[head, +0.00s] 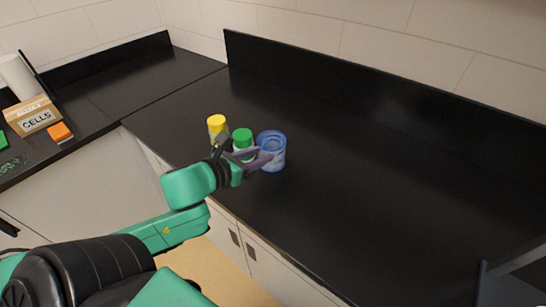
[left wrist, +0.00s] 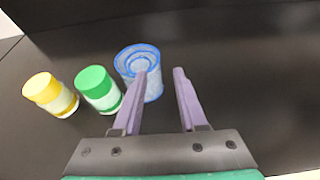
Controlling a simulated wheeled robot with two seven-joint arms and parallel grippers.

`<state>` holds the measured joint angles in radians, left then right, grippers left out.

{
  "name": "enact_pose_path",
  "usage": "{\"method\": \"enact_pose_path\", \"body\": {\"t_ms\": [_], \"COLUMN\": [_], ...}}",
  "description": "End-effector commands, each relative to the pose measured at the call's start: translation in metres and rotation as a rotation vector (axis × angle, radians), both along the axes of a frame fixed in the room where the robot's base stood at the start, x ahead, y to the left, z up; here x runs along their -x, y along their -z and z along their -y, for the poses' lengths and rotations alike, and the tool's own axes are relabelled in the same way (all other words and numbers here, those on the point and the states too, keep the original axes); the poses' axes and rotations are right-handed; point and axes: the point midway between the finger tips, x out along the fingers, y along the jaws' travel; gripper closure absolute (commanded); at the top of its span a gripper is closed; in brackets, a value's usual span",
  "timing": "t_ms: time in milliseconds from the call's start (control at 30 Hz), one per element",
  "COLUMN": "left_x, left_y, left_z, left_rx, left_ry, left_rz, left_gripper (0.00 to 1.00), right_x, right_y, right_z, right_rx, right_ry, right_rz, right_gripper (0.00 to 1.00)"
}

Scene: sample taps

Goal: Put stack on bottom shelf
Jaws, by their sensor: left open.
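A translucent blue cylinder (head: 273,150), perhaps the stack, stands upright on the black counter; it also shows in the left wrist view (left wrist: 154,88). I cannot make out separate layers in it. My left gripper (head: 265,155) is open with nothing held, its purple fingers close beside the cylinder. In the left wrist view, the left finger overlaps the cylinder and the gap between the fingertips (left wrist: 160,71) lies mostly to its right. I cannot tell whether they touch. No shelf is clearly visible. My right gripper is not in view.
A green-capped jar (head: 242,137) and a yellow-capped jar (head: 216,124) stand left of the cylinder. The counter (head: 400,190) to the right is clear. A box marked CELLS (head: 36,119) and an orange block (head: 60,132) are far left. A dark grey shape (head: 515,265) enters at bottom right.

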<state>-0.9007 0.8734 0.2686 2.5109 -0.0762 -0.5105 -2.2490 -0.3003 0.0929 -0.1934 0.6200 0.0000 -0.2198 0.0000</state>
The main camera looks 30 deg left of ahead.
Motion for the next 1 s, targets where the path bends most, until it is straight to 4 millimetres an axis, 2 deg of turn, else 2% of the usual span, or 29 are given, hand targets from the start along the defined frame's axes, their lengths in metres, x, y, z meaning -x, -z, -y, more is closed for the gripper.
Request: {"method": "enact_pose_path", "body": {"t_ms": [33, 133, 200, 400, 767, 1000], "left_x": [-0.009, -0.025, -0.033, -0.047, -0.088, -0.091], "left_y": [0.013, 0.019, 0.014, 0.020, 0.038, 0.042], "left_z": [0.002, 0.003, 0.004, 0.006, 0.015, 0.016], "left_rx": [-0.001, -0.002, 0.000, 0.002, 0.004, 0.001], "left_ry": [0.002, 0.000, -0.002, -0.003, -0.005, -0.002], "left_rz": [0.007, 0.006, 0.002, -0.001, -0.001, -0.003], "left_gripper": [0.58, 0.58, 0.58, 0.58, 0.58, 0.58], "right_x": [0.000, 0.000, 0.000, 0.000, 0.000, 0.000], "right_y": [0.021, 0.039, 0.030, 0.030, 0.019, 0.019], "right_z": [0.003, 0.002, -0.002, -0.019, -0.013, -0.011], "right_rx": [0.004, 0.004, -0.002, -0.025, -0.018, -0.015], "right_ry": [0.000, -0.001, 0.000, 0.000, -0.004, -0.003], "right_rz": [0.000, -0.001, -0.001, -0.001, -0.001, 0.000], "right_gripper": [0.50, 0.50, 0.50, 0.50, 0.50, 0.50]}}
